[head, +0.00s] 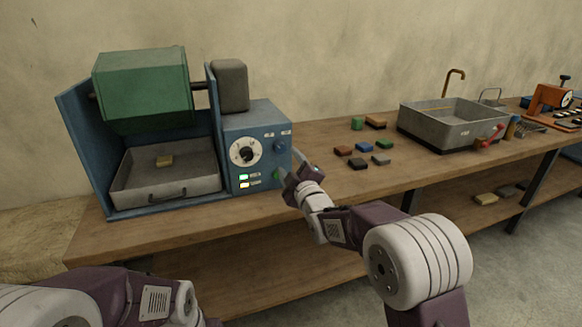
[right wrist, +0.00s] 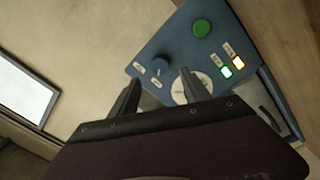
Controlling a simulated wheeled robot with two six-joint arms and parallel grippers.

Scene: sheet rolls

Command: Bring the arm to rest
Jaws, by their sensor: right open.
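My right gripper (head: 297,164) is in front of the right edge of the blue control panel (head: 258,150) in the head view. Its two dark fingers show apart and empty in the right wrist view (right wrist: 158,88). The panel also shows there (right wrist: 172,45), with a white dial (right wrist: 208,84) partly behind one finger, a blue knob (right wrist: 140,68) and a green button (right wrist: 202,28). Whether the fingers touch the panel is not clear. My left arm shows at the lower left of the head view, but its gripper does not.
Several coloured blocks lie on the wooden bench (head: 340,190). A grey basin (head: 450,128) stands farther right. The bench front edge runs beneath my right arm.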

